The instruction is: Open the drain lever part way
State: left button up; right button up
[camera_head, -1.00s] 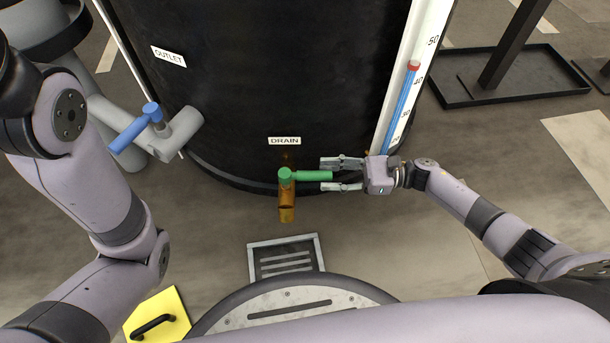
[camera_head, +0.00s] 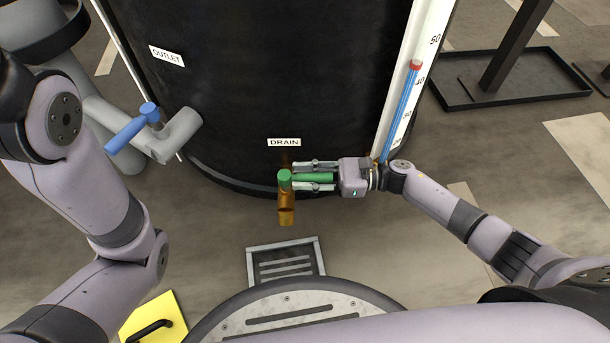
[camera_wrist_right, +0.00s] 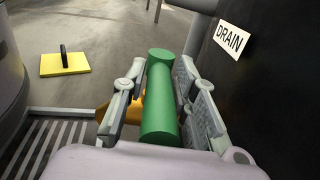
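The green drain lever (camera_head: 315,178) points right from its round hub on the brass drain pipe (camera_head: 286,208), below the DRAIN label (camera_head: 284,142) on the black tank. My right gripper (camera_head: 312,177) reaches in from the right, its two fingers on either side of the lever. In the right wrist view the green lever (camera_wrist_right: 160,110) lies lengthwise between the fingers, with a narrow gap at the right finger. The gripper looks open around it. My left arm shows at the left, but its gripper is out of view.
A blue-handled outlet valve (camera_head: 133,130) sits on the tank's left. A level gauge with a red top mark (camera_head: 415,65) stands at the tank's right. A floor grate (camera_head: 285,262) lies below the drain. A yellow plate (camera_head: 155,318) with a black handle lies at lower left.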

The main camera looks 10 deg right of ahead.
grip_shut()
dwell(0.6)
